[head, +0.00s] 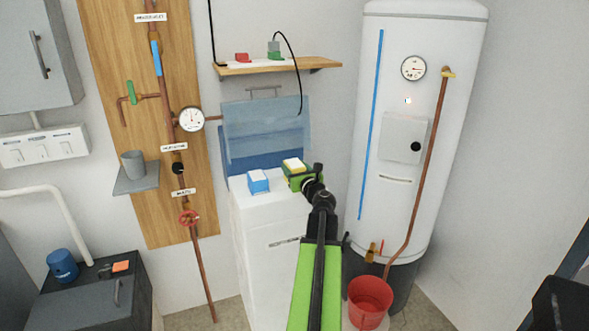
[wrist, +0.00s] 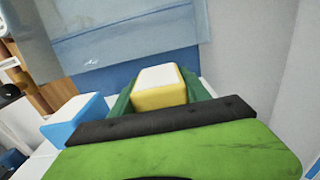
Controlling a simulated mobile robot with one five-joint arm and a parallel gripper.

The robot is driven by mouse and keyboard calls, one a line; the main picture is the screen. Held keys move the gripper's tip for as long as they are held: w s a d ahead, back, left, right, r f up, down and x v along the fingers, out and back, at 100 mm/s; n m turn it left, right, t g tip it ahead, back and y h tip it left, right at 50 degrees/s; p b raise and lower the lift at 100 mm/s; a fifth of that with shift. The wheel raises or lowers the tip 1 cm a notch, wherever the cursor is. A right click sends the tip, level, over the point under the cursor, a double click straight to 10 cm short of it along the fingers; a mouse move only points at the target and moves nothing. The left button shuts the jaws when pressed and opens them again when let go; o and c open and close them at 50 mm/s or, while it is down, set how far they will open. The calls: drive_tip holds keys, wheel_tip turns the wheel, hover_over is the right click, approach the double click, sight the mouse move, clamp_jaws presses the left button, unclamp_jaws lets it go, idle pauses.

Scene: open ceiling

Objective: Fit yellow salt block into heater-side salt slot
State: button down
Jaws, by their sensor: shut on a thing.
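The yellow salt block (head: 294,164) has a white top and sits between the green fingers of my gripper (head: 297,174), which is shut on it. In the wrist view the yellow block (wrist: 160,97) shows between the two fingers, white top up. My gripper is at the right side of the top of the white cabinet (head: 265,222), on the side nearer the tall white heater (head: 421,120). A blue block with a white top (head: 258,181) stands on the cabinet top, left of the yellow one and apart from it. The heater-side slot is hidden; I cannot tell whether the block is in it.
The cabinet's blue lid (head: 265,135) stands raised behind the blocks. A wooden shelf (head: 280,67) with small items hangs above. A red bucket (head: 369,297) stands below right, by the heater's copper pipe (head: 432,150). A wooden pipe board (head: 115,95) is at left.

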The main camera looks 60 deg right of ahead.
drive_tip(key=shift+f+b, duration=0.4)
drive_tip(key=shift+f, duration=0.1)
drive_tip(key=shift+c, duration=2.2)
unclamp_jaws()
drive_tip(key=shift+r, duration=0.1)
